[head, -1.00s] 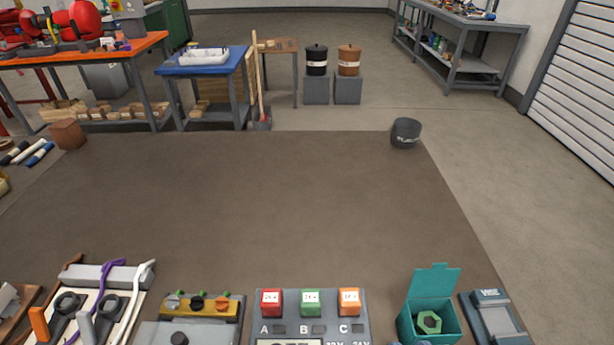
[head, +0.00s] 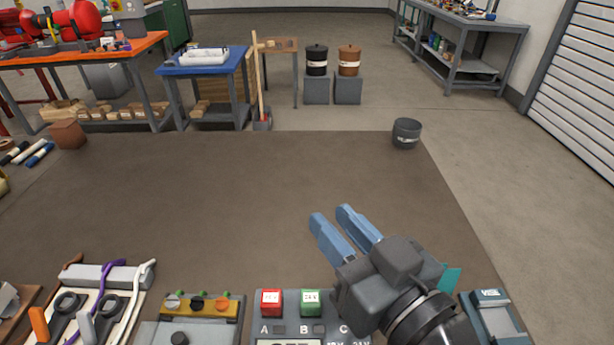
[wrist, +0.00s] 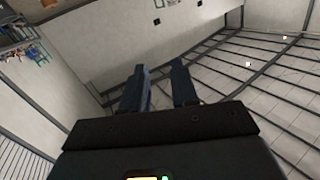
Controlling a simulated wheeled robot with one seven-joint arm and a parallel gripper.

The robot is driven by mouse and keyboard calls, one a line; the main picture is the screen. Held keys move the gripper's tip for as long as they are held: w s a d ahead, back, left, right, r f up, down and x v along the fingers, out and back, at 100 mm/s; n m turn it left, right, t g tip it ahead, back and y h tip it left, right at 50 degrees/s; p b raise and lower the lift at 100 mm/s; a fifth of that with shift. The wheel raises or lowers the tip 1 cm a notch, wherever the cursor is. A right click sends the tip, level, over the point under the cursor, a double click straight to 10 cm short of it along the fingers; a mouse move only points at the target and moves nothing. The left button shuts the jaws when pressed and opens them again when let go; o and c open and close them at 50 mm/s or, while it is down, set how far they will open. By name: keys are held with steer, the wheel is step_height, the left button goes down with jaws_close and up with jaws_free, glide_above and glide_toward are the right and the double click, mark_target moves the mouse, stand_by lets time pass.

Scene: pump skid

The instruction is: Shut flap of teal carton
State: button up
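The teal carton (head: 450,278) stands at the front right of the table, and only a small teal piece shows beside my wrist. My gripper and arm hide the rest of it, so its flap and contents cannot be judged now. My gripper (head: 331,214) is above the table, with its blue fingers pointing away and to the upper left. The fingers are apart with nothing between them. In the wrist view my gripper (wrist: 160,72) also shows a gap between its fingers, with walls and ceiling beyond.
A panel with red (head: 271,302) and green (head: 310,302) blocks lies left of my gripper. A grey device (head: 492,315) sits right of the carton. A dark cup (head: 406,132) stands at the table's far right corner. The table's middle is clear.

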steer(key=w+a+r+n+g+y, duration=0.2)
steer(key=a+r+n+g+y, duration=0.1)
steer(key=r+n, duration=0.2)
steer(key=shift+w+a+n+y, duration=0.25)
steer(key=shift+a+n+y, duration=0.15)
steer(key=shift+n, duration=0.4)
steer(key=shift+c, duration=0.3)
